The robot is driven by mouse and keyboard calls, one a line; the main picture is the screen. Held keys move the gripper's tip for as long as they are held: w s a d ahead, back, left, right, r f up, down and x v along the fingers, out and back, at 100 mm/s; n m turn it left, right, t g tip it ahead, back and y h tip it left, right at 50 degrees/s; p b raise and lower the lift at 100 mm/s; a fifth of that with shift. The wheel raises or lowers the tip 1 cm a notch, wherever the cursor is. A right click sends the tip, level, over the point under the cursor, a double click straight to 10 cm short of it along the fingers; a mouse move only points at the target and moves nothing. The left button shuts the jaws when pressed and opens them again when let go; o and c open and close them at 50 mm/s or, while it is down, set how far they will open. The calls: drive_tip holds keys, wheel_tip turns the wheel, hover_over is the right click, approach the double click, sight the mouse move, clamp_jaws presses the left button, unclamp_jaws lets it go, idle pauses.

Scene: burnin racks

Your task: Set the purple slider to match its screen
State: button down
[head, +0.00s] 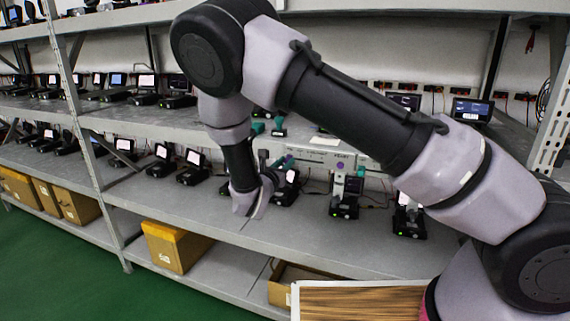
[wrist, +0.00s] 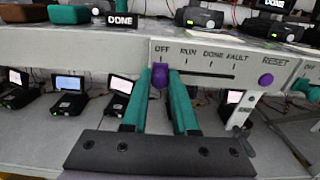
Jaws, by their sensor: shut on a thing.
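The purple slider (wrist: 159,76) sits at the left end of its slot on the pale panel (wrist: 215,58), under OFF. The panel's marks read OFF, RUN, DONE, FAULT from left to right. A small black screen (wrist: 122,20) on the shelf above the panel reads DONE. My gripper (wrist: 160,84) has teal fingers on either side of the slider knob and is shut on it. In the head view the panel (head: 318,154) shows beyond my arm, and my fingertips and the slider are hard to make out.
A purple RESET button (wrist: 265,80) is at the panel's right. Teal blocks (wrist: 69,14) and black devices (wrist: 199,18) stand on the shelf above. Several small devices with lit screens (wrist: 70,88) stand on the lower shelf. Yellow boxes (head: 177,247) sit below.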

idle(0.3)
drive_tip(key=d, duration=0.2)
drive_tip(key=s+d, duration=0.1)
drive_tip(key=d, duration=0.1)
drive_tip(key=s+d, duration=0.1)
drive_tip(key=d, duration=0.1)
drive_tip(key=shift+s+d, duration=0.2)
drive_tip(key=shift+d, duration=0.1)
drive_tip(key=c, duration=0.7)
unclamp_jaws()
drive_tip(key=shift+s, duration=0.1)
approach(311, 160)
drive_tip(key=v, duration=0.5)
drive_tip(key=shift+s+a, duration=0.1)
drive_tip(key=shift+s, duration=0.05)
